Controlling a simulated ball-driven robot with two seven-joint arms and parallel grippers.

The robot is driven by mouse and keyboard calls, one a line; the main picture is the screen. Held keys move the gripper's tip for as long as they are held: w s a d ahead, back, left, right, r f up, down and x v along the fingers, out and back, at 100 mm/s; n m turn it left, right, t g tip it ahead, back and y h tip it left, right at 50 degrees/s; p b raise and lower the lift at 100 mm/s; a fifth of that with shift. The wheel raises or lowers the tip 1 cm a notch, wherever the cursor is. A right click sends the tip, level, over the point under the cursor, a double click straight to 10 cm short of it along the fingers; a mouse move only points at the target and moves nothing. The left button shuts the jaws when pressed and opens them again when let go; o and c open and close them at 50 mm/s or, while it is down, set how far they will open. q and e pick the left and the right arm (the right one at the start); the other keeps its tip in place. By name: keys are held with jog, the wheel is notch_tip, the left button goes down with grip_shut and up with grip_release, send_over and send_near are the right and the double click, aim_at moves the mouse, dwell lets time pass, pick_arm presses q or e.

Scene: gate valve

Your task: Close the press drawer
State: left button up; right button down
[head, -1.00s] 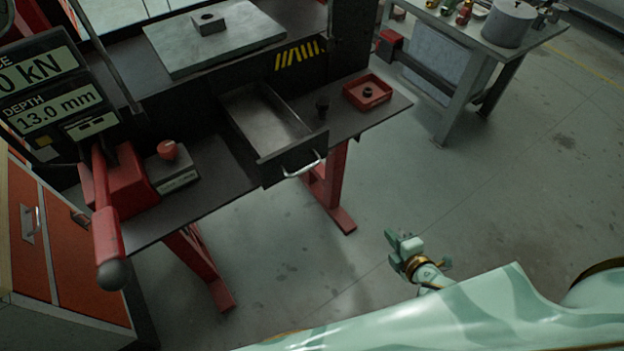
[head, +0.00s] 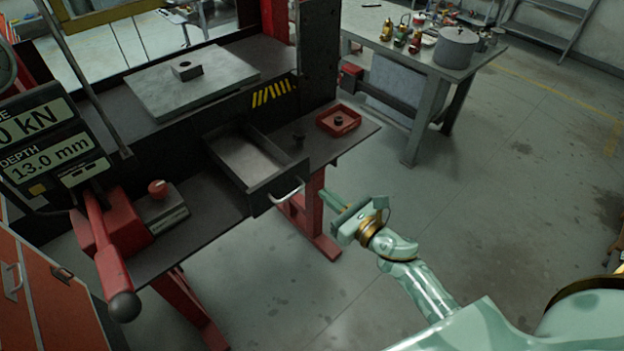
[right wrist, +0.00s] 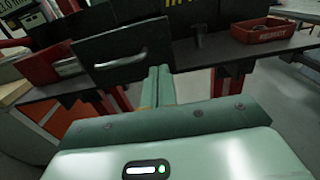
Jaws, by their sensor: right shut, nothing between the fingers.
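The press drawer (head: 246,158) is pulled out of the press, empty inside, with a dark front panel and a curved metal handle (head: 288,192). In the right wrist view the drawer front (right wrist: 122,52) is ahead and a little left of the fingers. My right gripper (head: 334,203) is shut and empty, to the right of the handle in the head view and apart from it. Its closed fingers also show in the right wrist view (right wrist: 158,86), pointing toward the drawer front. My left gripper is not in view.
A red tray (head: 338,121) and a small black knob (head: 298,139) sit on the press table right of the drawer. A red lever (head: 108,250) sticks out at the left. A workbench (head: 418,75) stands behind at the right. The floor between is clear.

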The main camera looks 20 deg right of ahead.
aim_at(303, 175)
jog(key=x, duration=0.6)
jog(key=shift+w+p, duration=0.2)
jog(key=shift+p, duration=0.1)
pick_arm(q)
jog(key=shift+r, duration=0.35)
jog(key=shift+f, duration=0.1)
pick_arm(e)
jog(key=shift+w, duration=0.1)
